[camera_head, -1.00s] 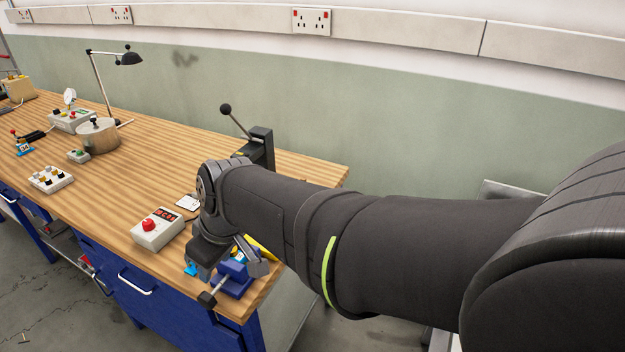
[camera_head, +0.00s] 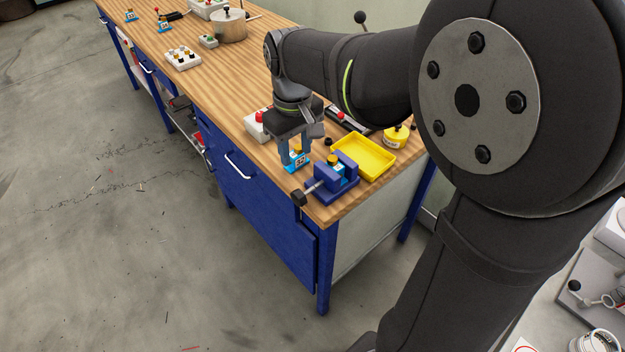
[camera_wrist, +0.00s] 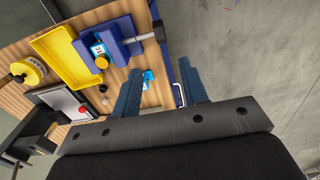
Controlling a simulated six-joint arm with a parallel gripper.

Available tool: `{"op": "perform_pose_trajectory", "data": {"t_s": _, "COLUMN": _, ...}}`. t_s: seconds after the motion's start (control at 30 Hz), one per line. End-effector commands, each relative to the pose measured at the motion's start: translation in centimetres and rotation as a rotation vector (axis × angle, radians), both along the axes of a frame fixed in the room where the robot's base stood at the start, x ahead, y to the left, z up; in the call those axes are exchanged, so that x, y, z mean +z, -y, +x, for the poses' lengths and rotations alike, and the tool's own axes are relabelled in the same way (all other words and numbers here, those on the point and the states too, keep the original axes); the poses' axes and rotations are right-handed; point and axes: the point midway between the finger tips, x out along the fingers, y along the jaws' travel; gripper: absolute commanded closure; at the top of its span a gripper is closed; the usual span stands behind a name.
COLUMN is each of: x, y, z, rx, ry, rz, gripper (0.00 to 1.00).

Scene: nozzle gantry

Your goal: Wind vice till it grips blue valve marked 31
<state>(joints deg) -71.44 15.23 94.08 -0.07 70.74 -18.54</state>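The blue vice (camera_head: 333,186) is bolted near the front corner of the bench, its screw and dark handle (camera_head: 299,198) sticking out over the front edge. A blue valve with a yellow cap (camera_head: 333,160) sits between its jaws; the wrist view shows this valve (camera_wrist: 99,48) with a white label too small to read surely. A second blue valve (camera_head: 297,162) stands on the bench left of the vice, and part of it shows in the wrist view (camera_wrist: 148,78). My gripper (camera_head: 294,160) points down at this second valve, beside the vice. Its fingers (camera_wrist: 160,88) are apart, with nothing clasped.
A yellow tray (camera_head: 390,158) lies right behind the vice, with a yellow round container (camera_head: 397,136) beyond it. A white box with a red button (camera_head: 257,125) is partly hidden by my arm. More devices stand along the far bench. Open floor lies in front.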

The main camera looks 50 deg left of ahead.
Motion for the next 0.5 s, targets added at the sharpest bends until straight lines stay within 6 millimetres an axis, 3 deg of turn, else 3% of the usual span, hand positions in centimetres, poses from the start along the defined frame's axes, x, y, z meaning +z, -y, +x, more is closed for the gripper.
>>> {"op": "perform_pose_trajectory", "data": {"t_s": 0.5, "x": -11.3, "y": 0.1, "z": 0.0, "rx": 0.000, "ry": -0.002, "rz": -0.004, "gripper": 0.60}}
